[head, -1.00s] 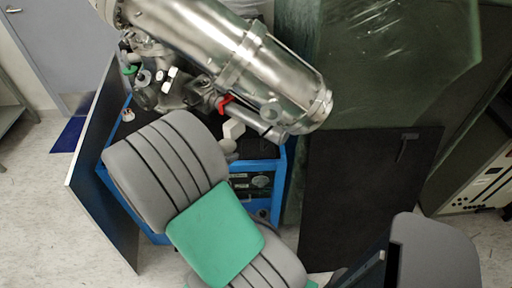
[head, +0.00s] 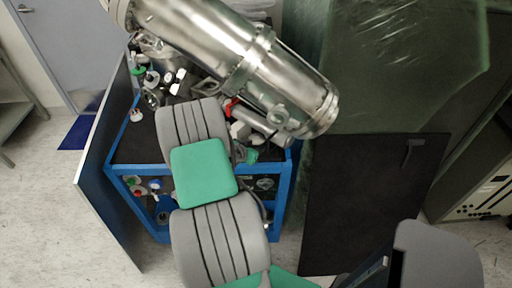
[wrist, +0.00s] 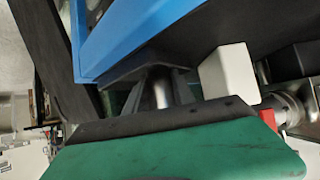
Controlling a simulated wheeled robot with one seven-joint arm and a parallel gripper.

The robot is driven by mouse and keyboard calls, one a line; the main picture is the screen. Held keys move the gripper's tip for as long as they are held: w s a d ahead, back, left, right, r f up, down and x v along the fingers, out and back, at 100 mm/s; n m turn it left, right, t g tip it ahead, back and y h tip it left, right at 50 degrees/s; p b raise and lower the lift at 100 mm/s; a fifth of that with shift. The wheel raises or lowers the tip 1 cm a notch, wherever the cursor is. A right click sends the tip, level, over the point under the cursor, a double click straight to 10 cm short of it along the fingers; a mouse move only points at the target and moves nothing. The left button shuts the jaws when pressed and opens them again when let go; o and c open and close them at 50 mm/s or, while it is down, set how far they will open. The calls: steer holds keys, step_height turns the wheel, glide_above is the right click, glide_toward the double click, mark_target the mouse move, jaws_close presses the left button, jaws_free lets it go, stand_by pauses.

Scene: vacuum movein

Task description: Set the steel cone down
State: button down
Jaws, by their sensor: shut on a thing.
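In the wrist view, my gripper (wrist: 156,78) has its dark fingers shut on a small grey metal piece, the steel cone (wrist: 158,93). Only part of the cone shows between the fingers, below a dark surface beside the blue cart frame (wrist: 135,32). I cannot tell whether the cone touches that surface. In the head view, my arm reaches over the blue cart (head: 283,185). The cone cannot be made out there, and the gripper is mostly hidden by the arm and clutter.
A large steel vacuum cylinder (head: 245,60) hangs over the cart's back. A white block (wrist: 228,72) is close to the right of my fingers. Several small fittings lie on the cart. A dark panel (head: 365,210) stands at right, and open floor (head: 45,215) lies at left.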

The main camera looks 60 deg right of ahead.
steer(key=c, duration=1.3)
jaws_free()
steer(key=shift+c, duration=0.2)
steer(key=v, duration=1.2)
steer(key=w+a+r+n+t+y, duration=0.3)
steer(key=w+a+n+y, duration=0.15)
steer(key=w+a, duration=0.6)
steer(key=a+r+n+y, duration=0.2)
steer(key=a+n, duration=0.3)
steer(key=a, duration=0.4)
steer(key=s+a+r+n+t+y, duration=0.1)
steer(key=a+r+n, duration=0.3)
steer(key=a, duration=0.6)
steer(key=s+a+r+n+y, duration=0.1)
steer(key=a+r+n+y, duration=0.2)
steer(key=a+n, duration=0.3)
steer(key=a, duration=0.4)
steer(key=shift+t+y, duration=0.35)
steer(key=shift+t, duration=0.05)
steer(key=shift+d, duration=0.1)
